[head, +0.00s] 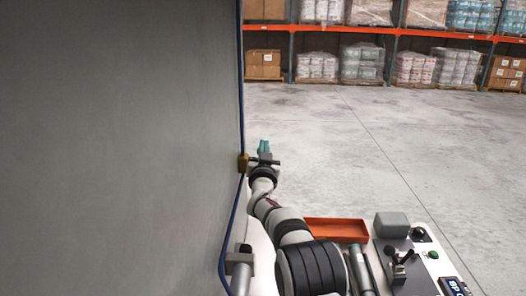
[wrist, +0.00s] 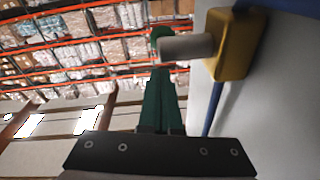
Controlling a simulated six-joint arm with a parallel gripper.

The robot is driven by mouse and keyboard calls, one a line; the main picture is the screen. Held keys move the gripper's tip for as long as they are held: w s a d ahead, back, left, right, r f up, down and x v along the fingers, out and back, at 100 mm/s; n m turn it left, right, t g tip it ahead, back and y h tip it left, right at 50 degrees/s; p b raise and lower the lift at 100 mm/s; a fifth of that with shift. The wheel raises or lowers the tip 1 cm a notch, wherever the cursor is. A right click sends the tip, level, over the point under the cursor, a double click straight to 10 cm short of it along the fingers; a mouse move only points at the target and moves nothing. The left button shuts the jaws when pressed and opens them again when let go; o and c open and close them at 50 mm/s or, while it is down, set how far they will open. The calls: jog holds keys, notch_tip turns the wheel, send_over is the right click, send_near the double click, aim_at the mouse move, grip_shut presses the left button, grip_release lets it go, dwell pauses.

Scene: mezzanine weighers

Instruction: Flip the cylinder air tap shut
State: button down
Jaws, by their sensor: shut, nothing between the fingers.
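The air tap is a yellow-brass block (head: 242,163) on the blue hose at the right edge of a big grey panel. In the wrist view its yellow body (wrist: 232,45) is at the upper right, with a grey round handle (wrist: 186,46) sticking out to the left. My gripper (head: 263,147) is at the tap, its green fingers shut and empty. In the wrist view the shut fingers (wrist: 162,45) stand upright and the handle's end overlaps them near their tips. I cannot tell whether they touch. A grey cylinder-like fitting (head: 239,260) sits lower on the panel edge.
The grey panel (head: 120,140) fills the left. The blue hose (head: 232,215) runs along its edge. An orange tray (head: 337,230) and a control deck with a joystick (head: 400,262) lie at the lower right. Open concrete floor (head: 420,150) stretches to loaded racks at the back.

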jog(key=shift+w+a+f, duration=0.15)
jog(key=shift+w+f, duration=0.1)
jog(key=shift+f, duration=0.4)
jog(key=shift+w+f+g, duration=0.4)
jog(key=shift+f+g, duration=0.2)
jog(key=shift+f, duration=0.1)
